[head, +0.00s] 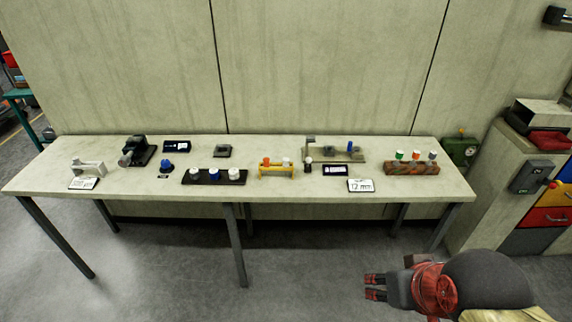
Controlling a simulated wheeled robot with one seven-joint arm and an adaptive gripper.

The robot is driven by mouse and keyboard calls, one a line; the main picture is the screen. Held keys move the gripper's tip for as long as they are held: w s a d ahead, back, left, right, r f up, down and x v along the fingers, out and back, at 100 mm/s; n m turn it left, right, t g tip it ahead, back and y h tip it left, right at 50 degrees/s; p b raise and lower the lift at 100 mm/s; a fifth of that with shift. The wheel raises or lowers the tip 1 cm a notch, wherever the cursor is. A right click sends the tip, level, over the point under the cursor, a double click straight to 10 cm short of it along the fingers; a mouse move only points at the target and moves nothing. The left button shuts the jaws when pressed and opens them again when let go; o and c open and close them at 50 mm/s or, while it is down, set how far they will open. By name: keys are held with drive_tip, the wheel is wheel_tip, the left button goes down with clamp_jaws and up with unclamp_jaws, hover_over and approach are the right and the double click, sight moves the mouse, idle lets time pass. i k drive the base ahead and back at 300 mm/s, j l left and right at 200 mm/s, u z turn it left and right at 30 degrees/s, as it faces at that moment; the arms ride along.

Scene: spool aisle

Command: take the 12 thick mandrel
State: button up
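A white card reading "12 mm" (361,185) stands at the front right of the long table (270,205). Behind it is a pale fixture (334,155) with a blue piece (350,147) on it. A small dark upright piece with a pale top (308,164) stands left of the card. I cannot tell from this distance which piece is the 12 thick mandrel. My gripper (375,287) is in front of the table at the lower right, over the floor, pointing left. Its two fingers are apart with nothing between them.
A dark rack with white and blue spools (214,176), a yellow rack (276,170) and a wooden rack with coloured-top pieces (412,167) stand on the table. A dark machine (138,151) is at the left. A cabinet (515,180) stands at the right. The wall closes the back.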

sight(433, 154)
drive_tip(key=i+l, duration=1.55)
drive_tip(key=l, duration=0.25)
